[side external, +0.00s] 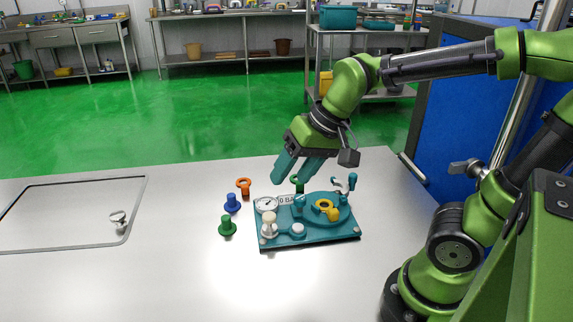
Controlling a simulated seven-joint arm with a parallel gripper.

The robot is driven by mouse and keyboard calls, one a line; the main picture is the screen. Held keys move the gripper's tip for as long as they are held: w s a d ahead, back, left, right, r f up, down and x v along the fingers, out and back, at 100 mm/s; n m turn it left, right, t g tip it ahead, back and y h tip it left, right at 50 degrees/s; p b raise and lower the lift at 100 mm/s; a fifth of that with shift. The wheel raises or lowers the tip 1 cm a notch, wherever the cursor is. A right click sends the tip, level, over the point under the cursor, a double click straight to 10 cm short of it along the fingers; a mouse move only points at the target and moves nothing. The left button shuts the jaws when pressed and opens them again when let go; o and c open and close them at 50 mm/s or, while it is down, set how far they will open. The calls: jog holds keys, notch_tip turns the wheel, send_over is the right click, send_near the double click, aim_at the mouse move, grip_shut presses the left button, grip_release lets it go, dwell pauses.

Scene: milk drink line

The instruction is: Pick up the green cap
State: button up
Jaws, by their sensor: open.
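A green cap-like piece (228,228), with a wide flange and a short knob, stands on the table left of the teal board. A second green piece (298,182) shows behind the board, partly hidden, under my gripper in the picture; I cannot tell which of the two is the green cap. My gripper (293,176) points down with teal fingers spread, open and empty. It is above the table behind the board, to the right of and farther back than the front green piece.
A blue piece (232,203) and an orange piece (244,186) stand left of the teal board (312,240), which carries a gauge (266,205), knobs and a yellow fitting (327,209). A small metal part (118,219) sits far left. The table front is clear.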

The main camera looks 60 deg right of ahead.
jog(key=w+f+m+g, duration=0.2)
jog(key=w+m, duration=0.4)
jog(key=w, duration=0.3)
jog(key=m+g+h, duration=0.2)
jog(key=m+g, duration=0.1)
jog(key=m, duration=1.4)
send_over(225, 217)
notch_tip(225, 217, down, 4)
jog(key=f, duration=1)
jog(key=shift+s+a+f, duration=0.2)
jog(key=shift+f, duration=0.2)
jog(key=shift+w+d+f, duration=0.1)
jog(key=shift+f, duration=1.25)
jog(key=shift+d+f, duration=0.1)
jog(key=shift+f, duration=1.25)
jog(key=shift+c, duration=0.4)
grip_shut()
